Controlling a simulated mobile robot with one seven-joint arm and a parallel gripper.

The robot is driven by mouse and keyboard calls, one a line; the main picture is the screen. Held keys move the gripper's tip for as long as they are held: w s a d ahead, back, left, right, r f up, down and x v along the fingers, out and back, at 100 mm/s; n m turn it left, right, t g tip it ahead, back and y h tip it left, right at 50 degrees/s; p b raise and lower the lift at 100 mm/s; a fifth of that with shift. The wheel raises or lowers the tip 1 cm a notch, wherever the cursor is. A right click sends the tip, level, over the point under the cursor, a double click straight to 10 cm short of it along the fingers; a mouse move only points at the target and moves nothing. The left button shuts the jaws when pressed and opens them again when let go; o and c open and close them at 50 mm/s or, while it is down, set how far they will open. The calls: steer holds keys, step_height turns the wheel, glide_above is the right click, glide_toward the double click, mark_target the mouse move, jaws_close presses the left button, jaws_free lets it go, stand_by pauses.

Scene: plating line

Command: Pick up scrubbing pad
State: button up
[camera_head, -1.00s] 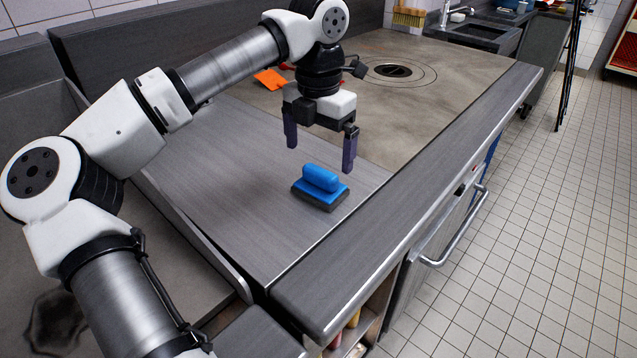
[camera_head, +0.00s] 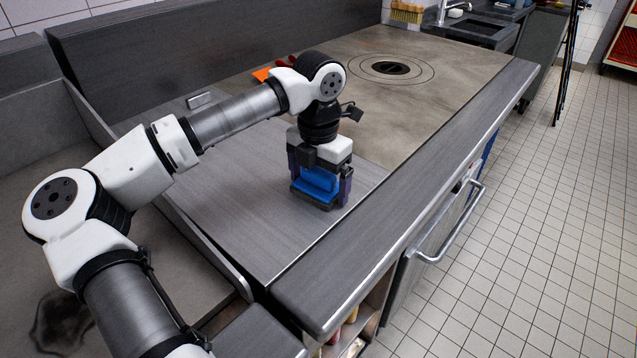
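The scrubbing pad (camera_head: 317,187) has a blue handle and top over a dark grey base. It sits on the grey metal counter near the front edge. My gripper (camera_head: 320,188) is lowered over it, with one purple finger on the left of the pad and the other on the right. The top of the handle is hidden behind the gripper body. The fingers stand close to the pad's sides, but I cannot tell whether they touch it or have closed on it.
An orange item (camera_head: 262,75) lies behind my arm on the cooking surface. A round burner plate (camera_head: 391,68) is at the back right. A raised front ledge (camera_head: 400,205) runs along the counter. The counter left of the pad is clear.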

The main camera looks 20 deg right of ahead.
mark_target(318, 170)
steer(key=c, duration=0.7)
steer(key=shift+o, duration=0.2)
steer(key=shift+r, duration=0.1)
step_height(318, 170, up, 20)
steer(key=b, duration=0.1)
steer(key=o, duration=0.4)
steer(key=shift+c, duration=1.2)
